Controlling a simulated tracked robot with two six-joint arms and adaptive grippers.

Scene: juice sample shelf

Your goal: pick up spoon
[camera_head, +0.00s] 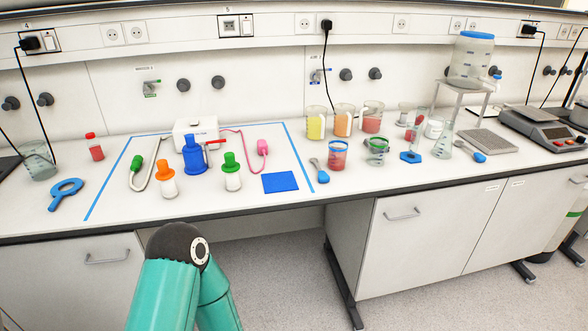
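A small spoon (322,174) with a blue end lies on the white bench, just right of the blue tape line and left of a red-filled beaker with a blue rim. A second spoon-like tool (478,157) with a blue end lies farther right, near a glass flask. I cannot tell which of the two is meant. Neither gripper is in view. Only a teal arm link of mine with a dark joint shows at the bottom, in front of the bench and apart from both spoons.
A red-filled beaker (337,157) and a green-rimmed beaker (376,151) stand beside the nearer spoon. A blue square (280,182) lies left of it. Coloured bottles, including a green-capped one (232,172), stand farther left. The bench front near the nearer spoon is clear.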

